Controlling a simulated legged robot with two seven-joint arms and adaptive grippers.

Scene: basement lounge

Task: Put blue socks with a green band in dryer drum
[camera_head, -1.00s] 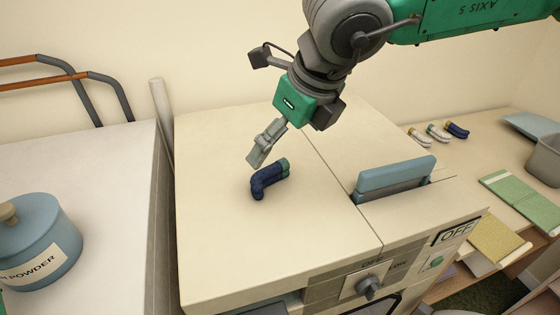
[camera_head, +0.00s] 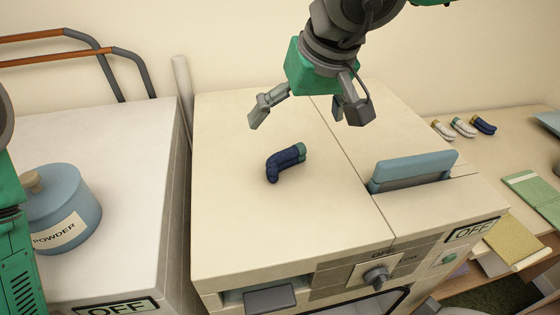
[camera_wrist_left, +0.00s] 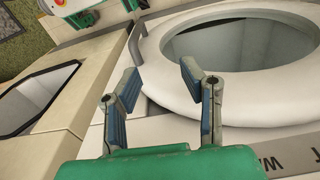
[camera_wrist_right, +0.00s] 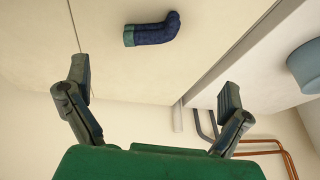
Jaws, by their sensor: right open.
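The blue socks with a green band (camera_head: 285,161) lie bent on the cream machine top, with the green end toward the right. They also show in the right wrist view (camera_wrist_right: 152,30). My right gripper (camera_head: 305,118) is open and empty, above and behind the socks, with its fingers wide apart and clear of them. My left gripper (camera_wrist_left: 161,82) is open and empty in front of a round white door (camera_wrist_left: 160,55) with dark glass. In the left wrist view, a dark framed opening (camera_wrist_left: 32,98) shows in the machine at left. I cannot see inside a drum clearly.
A blue powder jar (camera_head: 65,208) stands on the left machine. A blue raised panel (camera_head: 412,170) sticks up from the right part of the cream top. Several other socks (camera_head: 463,127) and folded cloths (camera_head: 535,197) lie on the table at right. The cream top around the socks is clear.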

